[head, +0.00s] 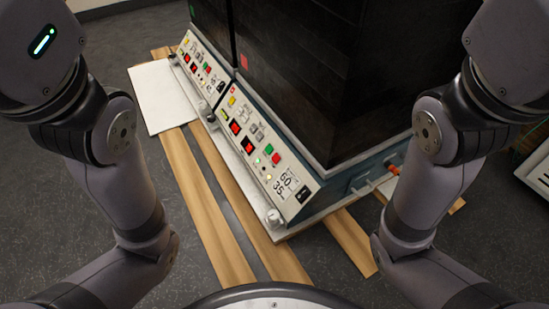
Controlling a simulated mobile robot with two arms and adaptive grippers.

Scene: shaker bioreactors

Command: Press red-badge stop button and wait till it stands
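Two dark shaker cabinets stand side by side, each with a sloped cream control panel. The nearer cabinet (300,70) bears a red badge (244,62) near its upper left edge. Its panel (262,135) has a red button (276,159) beside a green button (268,149), plus red displays, small lit lamps and the printed figures 60 and 35. The farther cabinet (208,22) bears a green badge (193,10). Its panel (203,68) has a similar layout. Both my arms show at the sides, but neither gripper is in the picture. Whether the shaker inside moves cannot be seen.
The cabinets stand over wooden slats (207,205) on a grey floor. A white board (158,95) lies left of the farther panel. An orange-tipped fitting (393,170) sticks out at the nearer cabinet's right side. Space in front of the panels looks clear.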

